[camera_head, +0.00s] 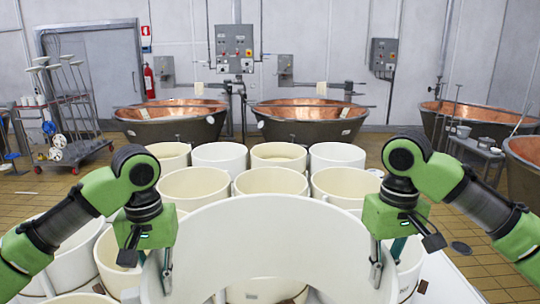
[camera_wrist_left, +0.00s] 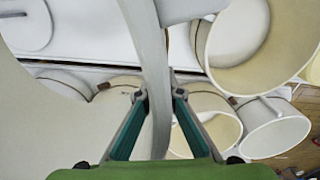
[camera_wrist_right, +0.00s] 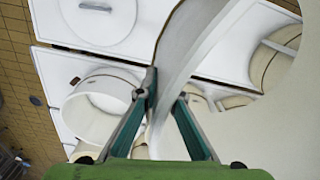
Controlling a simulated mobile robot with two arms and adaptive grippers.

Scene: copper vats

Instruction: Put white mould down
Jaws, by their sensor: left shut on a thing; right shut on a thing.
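The white mould (camera_head: 262,240) is a large, wide, round piece with a thick wall, in the lower middle of the head view. My left gripper (camera_head: 152,268) is shut on its wall at the left side, and my right gripper (camera_head: 386,262) is shut on its wall at the right side. In the left wrist view the wall of the mould (camera_wrist_left: 158,50) passes between the fingers of the left gripper (camera_wrist_left: 159,95). In the right wrist view the wall (camera_wrist_right: 180,62) passes between the fingers of the right gripper (camera_wrist_right: 165,95). The underside of the mould is hidden in the head view.
Several cream and white round moulds (camera_head: 270,182) stand in rows just beyond and beside the held one. A white table surface (camera_head: 452,285) shows at right. Copper vats (camera_head: 308,122) line the back wall. A cart (camera_head: 62,110) stands at left, and tiled floor lies on both sides.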

